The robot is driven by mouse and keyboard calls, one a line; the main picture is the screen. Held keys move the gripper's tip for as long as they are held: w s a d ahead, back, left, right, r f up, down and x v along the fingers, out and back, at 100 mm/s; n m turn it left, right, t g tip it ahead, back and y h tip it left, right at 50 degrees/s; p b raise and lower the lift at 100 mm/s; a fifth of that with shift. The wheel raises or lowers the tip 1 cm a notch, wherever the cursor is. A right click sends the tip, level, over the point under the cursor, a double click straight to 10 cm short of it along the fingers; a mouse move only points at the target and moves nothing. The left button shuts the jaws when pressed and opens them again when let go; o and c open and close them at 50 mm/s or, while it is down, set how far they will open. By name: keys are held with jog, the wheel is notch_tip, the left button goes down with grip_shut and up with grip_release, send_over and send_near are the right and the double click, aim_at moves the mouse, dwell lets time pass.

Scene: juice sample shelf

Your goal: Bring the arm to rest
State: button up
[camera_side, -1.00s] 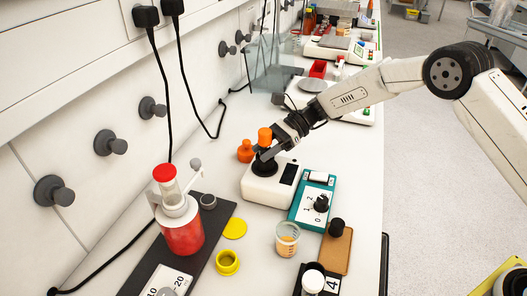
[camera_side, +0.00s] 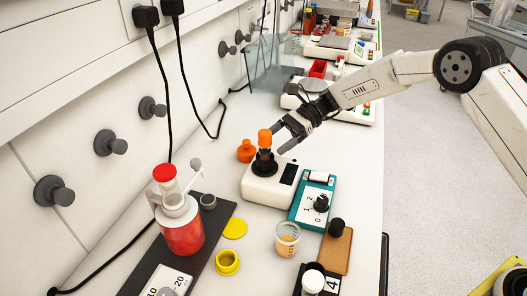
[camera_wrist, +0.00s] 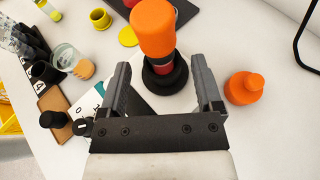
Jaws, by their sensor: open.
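My gripper (camera_side: 281,137) is open, just behind and to the right of an orange-capped tube (camera_side: 265,139) in the side view. The tube stands upright in the black cup of a white mixer-like device (camera_side: 268,188). In the wrist view, the tube's orange cap (camera_wrist: 153,25) shows beyond my gripper (camera_wrist: 160,82), with the fingers spread to either side and clear of it. The tube's lower end is hidden in the black cup (camera_wrist: 165,78).
An orange bottle (camera_side: 246,151) stands left of the device. A teal box with a dial (camera_side: 311,205), a beaker (camera_side: 287,240) and a red-filled dispenser (camera_side: 183,232) stand nearer the camera. A glass tank (camera_side: 265,65) is behind. Open floor lies to the right.

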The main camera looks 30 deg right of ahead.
jog(key=shift+v, duration=1.95)
jog(key=shift+s, duration=0.15)
jog(key=shift+s+d+h, duration=0.1)
jog(key=shift+s+h, duration=0.1)
jog(key=shift+h, duration=0.1)
jog(key=s+d+f+n+t+h, duration=0.1)
jog(key=s+d+n+h, duration=0.3)
jog(key=s, duration=0.4)
jog(key=s+d+f+n+t+h, duration=0.1)
jog(key=s+d+n+h, duration=0.3)
jog(key=s+n, duration=0.3)
jog(key=s+d+n+t+h, duration=0.1)
jog(key=s+d+n+h, duration=0.4)
jog(key=s, duration=0.6)
jog(key=shift+d+f+n+t, duration=0.4)
jog(key=shift+n, duration=0.1)
